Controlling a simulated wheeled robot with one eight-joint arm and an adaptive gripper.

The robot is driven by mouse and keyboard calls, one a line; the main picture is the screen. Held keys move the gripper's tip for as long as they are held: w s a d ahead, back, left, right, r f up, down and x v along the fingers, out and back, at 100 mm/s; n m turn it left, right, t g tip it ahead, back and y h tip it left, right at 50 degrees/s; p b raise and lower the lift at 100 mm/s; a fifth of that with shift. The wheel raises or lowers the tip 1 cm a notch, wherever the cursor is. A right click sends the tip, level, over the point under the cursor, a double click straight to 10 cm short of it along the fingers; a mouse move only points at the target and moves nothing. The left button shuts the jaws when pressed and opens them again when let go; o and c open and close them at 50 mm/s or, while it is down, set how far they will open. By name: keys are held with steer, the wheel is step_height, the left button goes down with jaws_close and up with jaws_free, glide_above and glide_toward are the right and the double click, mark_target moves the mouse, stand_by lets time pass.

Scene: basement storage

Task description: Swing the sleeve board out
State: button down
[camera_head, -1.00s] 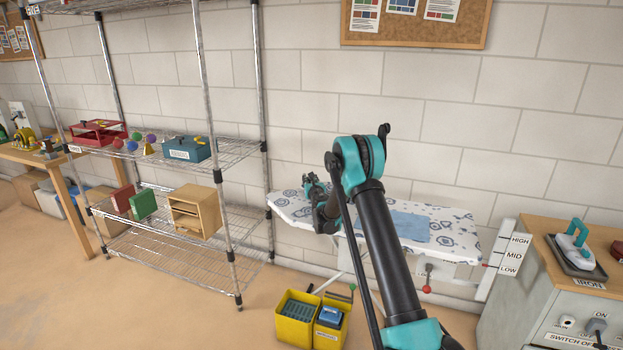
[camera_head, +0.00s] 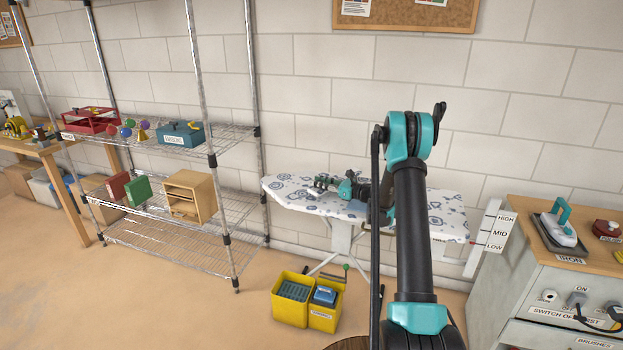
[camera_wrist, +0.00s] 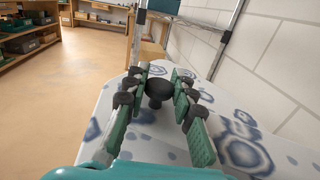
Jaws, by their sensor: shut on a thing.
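The ironing board (camera_head: 290,193) has a white cover with blue-grey patterns and stands against the wall. My gripper (camera_head: 322,182) is low over its left half. In the wrist view my gripper (camera_wrist: 158,84) has its fingers on both sides of a round black knob (camera_wrist: 158,92), shut on it. The knob is just above the patterned cover (camera_wrist: 235,150). No separate sleeve board can be told apart from the ironing board here. My arm hides the middle of the board in the head view.
A wire shelf (camera_head: 170,238) stands to the left. Yellow bins (camera_head: 290,310) sit on the floor in front of the board. A cabinet with an iron (camera_head: 560,230) stands at the right. A height scale (camera_head: 484,238) is beside the board.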

steer(key=shift+s+d+n+g+y, duration=0.6)
steer(key=shift+s+d+n+g, duration=0.3)
steer(key=shift+s+d+g, duration=0.45)
steer(key=shift+w, duration=0.1)
steer(key=shift+t, duration=0.25)
steer(key=c, duration=1.2)
jaws_free()
steer(key=v, duration=1.2)
